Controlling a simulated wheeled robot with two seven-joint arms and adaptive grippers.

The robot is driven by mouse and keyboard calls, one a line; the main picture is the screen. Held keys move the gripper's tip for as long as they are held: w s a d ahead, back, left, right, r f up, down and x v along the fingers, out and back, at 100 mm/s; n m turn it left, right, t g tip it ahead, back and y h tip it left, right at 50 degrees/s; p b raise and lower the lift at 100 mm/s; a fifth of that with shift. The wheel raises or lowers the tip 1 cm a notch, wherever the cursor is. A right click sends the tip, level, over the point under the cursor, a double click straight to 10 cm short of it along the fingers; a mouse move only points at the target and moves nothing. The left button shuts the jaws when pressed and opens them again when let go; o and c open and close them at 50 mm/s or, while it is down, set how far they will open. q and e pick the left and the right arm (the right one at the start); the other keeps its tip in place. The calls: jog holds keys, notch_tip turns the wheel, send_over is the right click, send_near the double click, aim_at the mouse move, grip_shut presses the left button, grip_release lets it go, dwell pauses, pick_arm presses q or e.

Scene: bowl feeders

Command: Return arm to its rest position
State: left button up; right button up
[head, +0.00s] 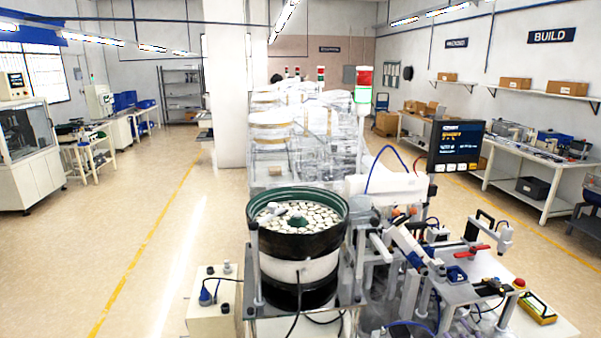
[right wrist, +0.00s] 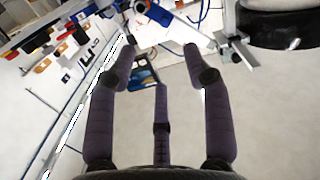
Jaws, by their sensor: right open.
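My right gripper (right wrist: 160,50) shows in the right wrist view with its dark padded fingers spread apart. It is open, and nothing is held between the fingers. Beyond the fingertips are pale floor and parts of a machine, all apart from the fingers as far as I can see. In the head view I cannot clearly pick out the right gripper among the machine parts. My left gripper is not in view.
A green-rimmed bowl feeder (head: 298,265) full of pale parts stands at the front centre. Right of it are crowded fixtures (head: 410,240) and a screen (head: 455,145). A control box (head: 213,302) stands at its left. The floor (head: 165,215) further left is clear.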

jog(key=s+a+f+m+g+y+b, duration=0.15)
jog(key=a+f+g, duration=0.25)
jog(key=a+f, duration=0.7)
jog(key=s+a+f+m+g+h+b, duration=0.1)
jog(key=a+f+m+g, duration=0.2)
jog(key=a+f, duration=0.8)
jog(key=s+a+f+g+y+b, duration=0.1)
jog(key=s+a+f+g, duration=0.4)
jog(key=s, duration=0.6)
jog(key=s+a+f+g+y, duration=0.1)
jog(key=s+a+f+g, duration=0.4)
jog(key=s+a+f, duration=0.4)
jog(key=shift+s+a+f+m+b, duration=0.2)
jog(key=shift+s+f+m+b, duration=0.25)
jog(key=shift+s+f, duration=0.5)
